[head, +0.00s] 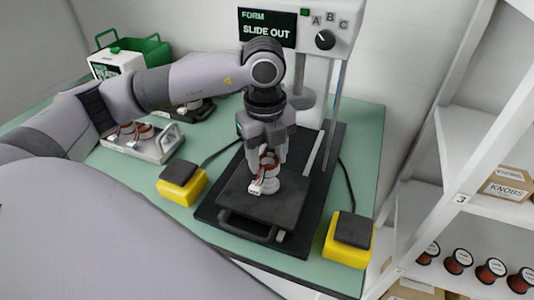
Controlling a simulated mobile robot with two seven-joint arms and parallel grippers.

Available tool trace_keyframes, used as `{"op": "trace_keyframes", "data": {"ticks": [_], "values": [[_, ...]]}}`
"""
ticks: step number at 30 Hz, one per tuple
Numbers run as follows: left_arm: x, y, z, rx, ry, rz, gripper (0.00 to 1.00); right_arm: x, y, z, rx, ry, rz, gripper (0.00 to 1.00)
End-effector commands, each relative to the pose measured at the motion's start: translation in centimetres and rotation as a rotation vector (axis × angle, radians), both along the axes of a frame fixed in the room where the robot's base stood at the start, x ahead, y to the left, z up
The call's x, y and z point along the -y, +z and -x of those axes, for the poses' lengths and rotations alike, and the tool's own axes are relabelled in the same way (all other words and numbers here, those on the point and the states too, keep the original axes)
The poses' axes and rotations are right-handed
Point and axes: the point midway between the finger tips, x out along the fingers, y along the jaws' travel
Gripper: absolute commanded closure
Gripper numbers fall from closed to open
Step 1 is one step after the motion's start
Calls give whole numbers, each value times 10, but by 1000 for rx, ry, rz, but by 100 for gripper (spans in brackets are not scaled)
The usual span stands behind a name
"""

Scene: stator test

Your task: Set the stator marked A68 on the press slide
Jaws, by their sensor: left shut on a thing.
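My left gripper (267,164) points down over the press slide and is shut on a stator (268,178). The stator has copper-orange windings and a white tag or leads at its lower left. Any marking on it is too small to read. The press slide (235,204) is a dark flat plate with a handle at its front, pulled out from the press (297,45). The stator is at or just above the plate; I cannot tell whether they touch. The press display reads "FORM" and "SLIDE OUT". My right gripper is out of view.
Yellow boxes with dark tops stand left (179,188) and right (348,243) of the slide. A metal tray (148,150) with more stators sits at the left, partly behind my arm. A green basket (150,50) is at the back left. Shelves (470,215) stand at the right.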

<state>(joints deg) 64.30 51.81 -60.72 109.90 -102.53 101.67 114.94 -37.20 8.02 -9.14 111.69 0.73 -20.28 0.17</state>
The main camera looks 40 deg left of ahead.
Motion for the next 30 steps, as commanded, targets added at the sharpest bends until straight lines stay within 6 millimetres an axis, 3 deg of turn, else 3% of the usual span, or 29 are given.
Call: {"op": "trace_keyframes", "data": {"ticks": [30], "values": [[0,-19,0,1,0,2,84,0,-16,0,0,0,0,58]]}}
